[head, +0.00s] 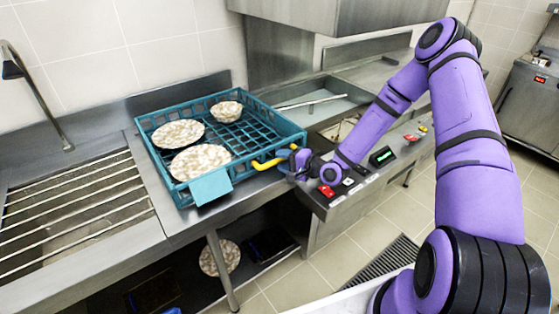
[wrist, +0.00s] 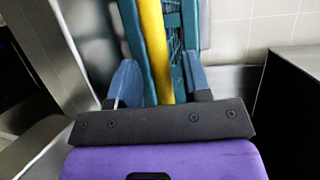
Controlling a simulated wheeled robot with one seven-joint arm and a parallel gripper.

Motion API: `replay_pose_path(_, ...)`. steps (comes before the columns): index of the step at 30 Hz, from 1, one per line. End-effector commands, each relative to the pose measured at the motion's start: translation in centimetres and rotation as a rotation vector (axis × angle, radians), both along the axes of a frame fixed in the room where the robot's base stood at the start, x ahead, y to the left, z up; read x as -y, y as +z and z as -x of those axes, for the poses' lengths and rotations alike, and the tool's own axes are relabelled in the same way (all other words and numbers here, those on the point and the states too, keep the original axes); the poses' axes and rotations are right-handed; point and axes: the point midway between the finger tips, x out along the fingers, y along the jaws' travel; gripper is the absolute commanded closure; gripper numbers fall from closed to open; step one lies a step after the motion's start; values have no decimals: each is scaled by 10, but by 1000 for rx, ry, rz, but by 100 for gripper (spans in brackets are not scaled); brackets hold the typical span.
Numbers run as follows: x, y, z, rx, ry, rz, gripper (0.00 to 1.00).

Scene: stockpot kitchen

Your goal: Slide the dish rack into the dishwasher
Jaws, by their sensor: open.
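The teal dish rack (head: 285,125) sits on the metal counter in the head view, with two speckled plates (head: 200,162) and a speckled bowl (head: 226,111) in it. A yellow handle (head: 266,163) is on its front right side. My gripper (head: 287,163) is at that handle. In the wrist view the handle (wrist: 154,45) runs between my two open fingers (wrist: 160,90); I cannot tell if they touch it. The dishwasher stands right of the rack, with its hood (head: 335,15) raised above its bed (head: 322,108).
A light blue card (head: 210,187) hangs on the rack's front. A slatted sink (head: 70,215) with a tap (head: 35,95) lies to the left. A control panel with buttons (head: 327,190) runs along the dishwasher's front edge. A plate (head: 220,257) stands on the lower shelf.

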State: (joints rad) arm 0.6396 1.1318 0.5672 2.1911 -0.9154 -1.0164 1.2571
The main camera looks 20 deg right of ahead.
Motion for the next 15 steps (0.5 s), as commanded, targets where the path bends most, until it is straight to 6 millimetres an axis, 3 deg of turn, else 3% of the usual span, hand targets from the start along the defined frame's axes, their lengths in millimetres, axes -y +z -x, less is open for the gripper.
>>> replay_pose_path(6, -10, -3, -12, 0, 0, 0, 56)
replay_pose_path(15, -11, -3, -13, -1, -1, 1, 56)
